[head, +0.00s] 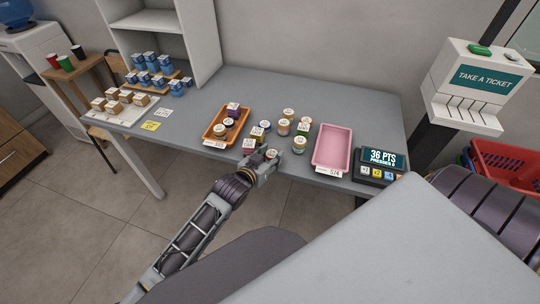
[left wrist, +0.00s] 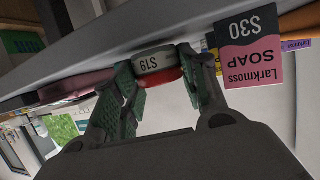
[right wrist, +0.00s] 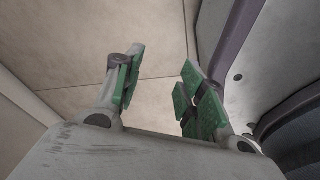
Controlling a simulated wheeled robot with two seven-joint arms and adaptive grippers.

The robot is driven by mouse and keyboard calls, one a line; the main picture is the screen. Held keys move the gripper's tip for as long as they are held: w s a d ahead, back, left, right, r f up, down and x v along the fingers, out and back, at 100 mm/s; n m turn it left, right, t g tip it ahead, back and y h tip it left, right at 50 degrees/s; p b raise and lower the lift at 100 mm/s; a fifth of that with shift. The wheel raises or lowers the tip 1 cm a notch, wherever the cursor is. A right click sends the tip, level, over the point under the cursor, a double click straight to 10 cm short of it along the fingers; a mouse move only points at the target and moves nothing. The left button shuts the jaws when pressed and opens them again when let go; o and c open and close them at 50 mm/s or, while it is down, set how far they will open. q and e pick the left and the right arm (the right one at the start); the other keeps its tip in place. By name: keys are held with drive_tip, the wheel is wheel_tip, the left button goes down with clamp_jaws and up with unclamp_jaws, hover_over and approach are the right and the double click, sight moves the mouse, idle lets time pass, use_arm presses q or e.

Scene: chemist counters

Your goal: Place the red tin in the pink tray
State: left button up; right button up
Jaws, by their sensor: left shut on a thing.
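The red tin (left wrist: 166,76), with a pale band marked S19, sits between the green pads of my left gripper (left wrist: 160,88), which is shut on it. In the head view my left gripper (head: 268,162) is at the table's front edge, with the tin's pale top (head: 271,154) between its fingers. The pink tray (head: 333,147) lies empty on the table, right of my left gripper and apart from it. My right gripper (right wrist: 160,85) shows only in the right wrist view, open and empty above the floor.
Several small tins (head: 284,126) stand between the orange tray (head: 222,140), which holds tins, and the pink tray. A points display (head: 380,158) stands right of the pink tray.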

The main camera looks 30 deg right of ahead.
use_arm(q)
drive_tip(key=shift+f, duration=0.2)
use_arm(e)
drive_tip(key=shift+s+d+f, duration=0.1)
drive_tip(key=shift+s+f, duration=0.05)
drive_tip(key=shift+s, duration=0.3)
drive_tip(key=shift+s+d+f, duration=0.1)
drive_tip(key=shift+s, duration=0.3)
use_arm(q)
drive_tip(key=o, duration=1)
drive_tip(key=shift+f, duration=0.1)
drive_tip(key=shift+o, duration=0.2)
use_arm(e)
drive_tip(key=shift+w+r, duration=0.1)
drive_tip(key=shift+w, duration=0.05)
drive_tip(key=shift+f, duration=0.2)
